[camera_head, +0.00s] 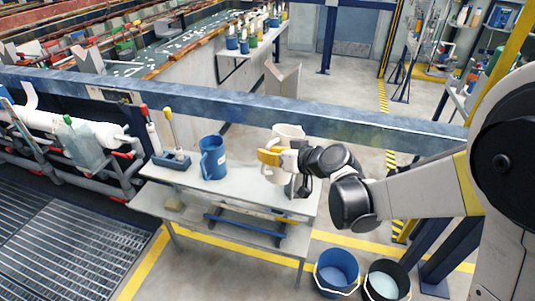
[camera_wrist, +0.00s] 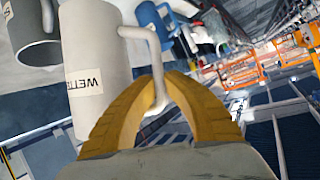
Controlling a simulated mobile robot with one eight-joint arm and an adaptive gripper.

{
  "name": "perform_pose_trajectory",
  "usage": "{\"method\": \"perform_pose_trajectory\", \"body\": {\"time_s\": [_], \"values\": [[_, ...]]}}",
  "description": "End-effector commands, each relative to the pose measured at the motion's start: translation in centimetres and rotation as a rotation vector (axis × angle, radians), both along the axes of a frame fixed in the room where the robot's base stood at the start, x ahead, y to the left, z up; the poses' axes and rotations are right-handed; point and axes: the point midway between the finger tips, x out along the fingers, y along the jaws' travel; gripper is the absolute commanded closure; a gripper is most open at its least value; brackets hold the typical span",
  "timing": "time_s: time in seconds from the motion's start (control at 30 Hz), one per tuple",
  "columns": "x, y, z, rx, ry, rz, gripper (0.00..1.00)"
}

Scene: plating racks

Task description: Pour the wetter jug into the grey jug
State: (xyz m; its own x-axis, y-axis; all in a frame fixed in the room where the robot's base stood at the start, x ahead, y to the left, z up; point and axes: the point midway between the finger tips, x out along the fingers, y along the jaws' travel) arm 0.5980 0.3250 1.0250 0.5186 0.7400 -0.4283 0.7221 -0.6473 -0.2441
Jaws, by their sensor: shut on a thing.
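In the wrist view the wetter jug (camera_wrist: 98,60) is off-white, with a label that reads "WETT" before it is cut off. My gripper's yellow fingers (camera_wrist: 160,100) are shut on its handle. In the head view my gripper (camera_head: 270,157) is above the right part of the table, in front of pale jug surfaces (camera_head: 289,131). There I cannot tell the two jugs apart, nor whether the wetter jug is raised.
A blue jug (camera_head: 213,157) stands left of my gripper on the white table (camera_head: 190,184), with a blue holder (camera_head: 171,161) of handled tools farther left. Two buckets (camera_head: 337,270) (camera_head: 386,281) stand on the floor at right.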

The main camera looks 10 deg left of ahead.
Motion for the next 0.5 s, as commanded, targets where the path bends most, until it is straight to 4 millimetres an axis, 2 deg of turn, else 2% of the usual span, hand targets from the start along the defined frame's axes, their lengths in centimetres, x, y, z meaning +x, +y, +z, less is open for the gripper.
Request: {"method": "perform_pose_trajectory", "body": {"time_s": [0.17, 0.5], "values": [[-0.5, 0.4, 0.1, -0.019, -0.032, 0.0, 1.0], [-3.0, 1.7, 1.0, -0.121, -0.22, -0.001, 1.0]]}}
